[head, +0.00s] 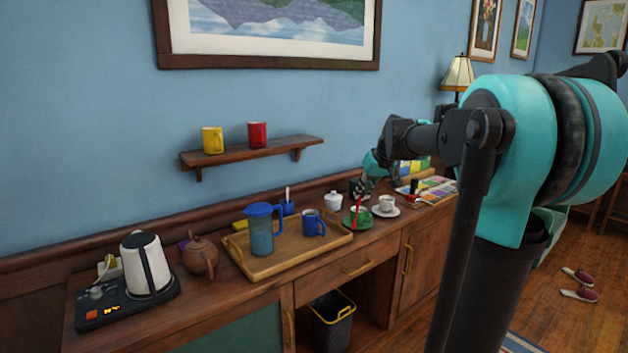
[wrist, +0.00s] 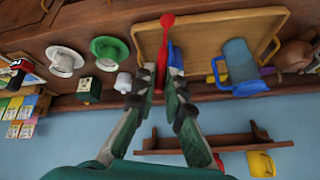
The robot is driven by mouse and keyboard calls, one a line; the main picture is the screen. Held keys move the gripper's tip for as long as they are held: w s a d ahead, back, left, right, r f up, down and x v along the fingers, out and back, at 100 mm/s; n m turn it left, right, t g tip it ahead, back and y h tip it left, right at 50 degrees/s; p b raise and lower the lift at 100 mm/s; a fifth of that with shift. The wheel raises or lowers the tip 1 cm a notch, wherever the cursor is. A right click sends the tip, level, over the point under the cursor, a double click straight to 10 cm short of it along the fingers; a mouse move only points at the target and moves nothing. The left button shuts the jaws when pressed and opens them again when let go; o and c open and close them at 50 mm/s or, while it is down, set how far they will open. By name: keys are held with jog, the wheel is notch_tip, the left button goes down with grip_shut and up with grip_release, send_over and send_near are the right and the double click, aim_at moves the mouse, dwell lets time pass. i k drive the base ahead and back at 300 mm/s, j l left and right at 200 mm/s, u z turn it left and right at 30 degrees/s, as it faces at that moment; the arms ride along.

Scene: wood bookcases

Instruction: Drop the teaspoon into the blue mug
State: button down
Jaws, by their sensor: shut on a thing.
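My gripper (head: 359,187) is shut on a red teaspoon (head: 357,207), which hangs below the fingers in the head view. The wrist view shows the fingertips (wrist: 159,78) closed on the red handle, with the teaspoon bowl (wrist: 167,20) pointing away from them. The blue mug (head: 311,223) stands upright on the wooden tray (head: 258,271), left of my gripper and apart from the teaspoon in the head view. In the wrist view the blue mug (wrist: 176,57) is partly hidden behind the fingers and teaspoon.
A blue-lidded pitcher (head: 262,236) and a small blue pot (head: 287,208) are near the mug. A green cup on a saucer (head: 357,222), white cup (head: 386,204) and white lidded bowl (head: 333,201) stand right of the tray. A wall shelf (head: 250,155) holds two mugs.

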aim_at(315, 233)
jog(key=i+j, duration=0.65)
jog(key=i, duration=0.1)
